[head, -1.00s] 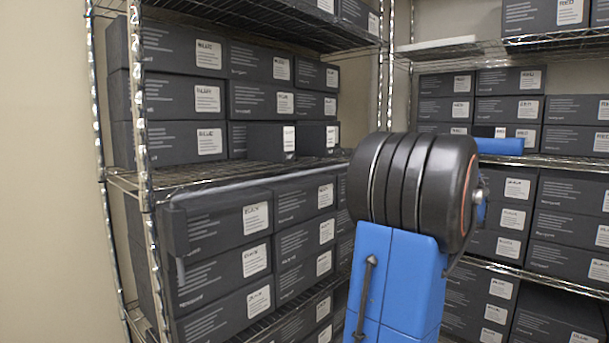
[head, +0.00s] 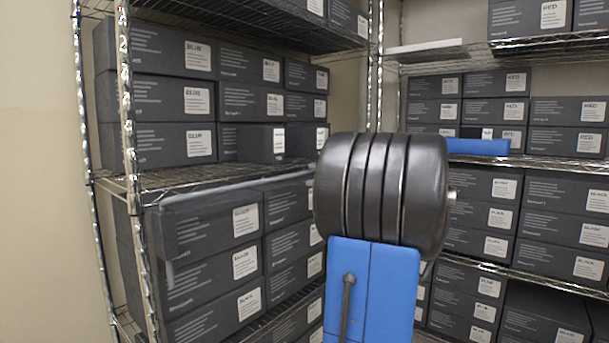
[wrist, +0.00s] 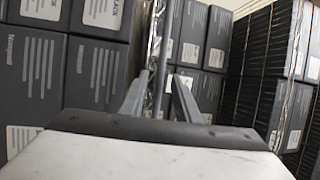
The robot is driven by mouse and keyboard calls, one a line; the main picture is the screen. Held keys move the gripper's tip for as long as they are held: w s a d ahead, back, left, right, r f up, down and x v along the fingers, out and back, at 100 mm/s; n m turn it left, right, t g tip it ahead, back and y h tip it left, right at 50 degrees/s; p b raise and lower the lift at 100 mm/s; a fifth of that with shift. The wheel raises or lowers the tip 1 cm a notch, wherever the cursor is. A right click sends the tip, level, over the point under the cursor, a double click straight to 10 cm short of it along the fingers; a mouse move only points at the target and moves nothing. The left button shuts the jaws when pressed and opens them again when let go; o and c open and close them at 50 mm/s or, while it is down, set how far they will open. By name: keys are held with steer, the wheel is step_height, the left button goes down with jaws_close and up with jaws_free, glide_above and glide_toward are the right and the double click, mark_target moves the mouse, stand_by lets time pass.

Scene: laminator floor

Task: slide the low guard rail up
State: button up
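The low guard rail (head: 240,185) is a thin grey bar along the front of the left rack, just below its middle shelf edge, with an end bent downward at the left. Its right part is hidden behind my arm. In the wrist view a slim grey bar, which looks like this rail (wrist: 163,55), runs away between the fingers. My gripper (wrist: 162,78) has its two fingers apart, one on each side of the bar. I see no clear grip on it. The gripper is hidden behind my arm in the head view.
Dark labelled boxes (head: 205,245) fill the shelves close behind the rail. The left rack's front post (head: 131,130) stands near the rail's left end. A second rack (head: 560,165) with more boxes stands at the right. The beige wall at far left is clear.

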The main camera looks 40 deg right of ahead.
mark_target(304, 173)
steer(key=shift+x, duration=2.2)
steer(key=shift+c, duration=0.5)
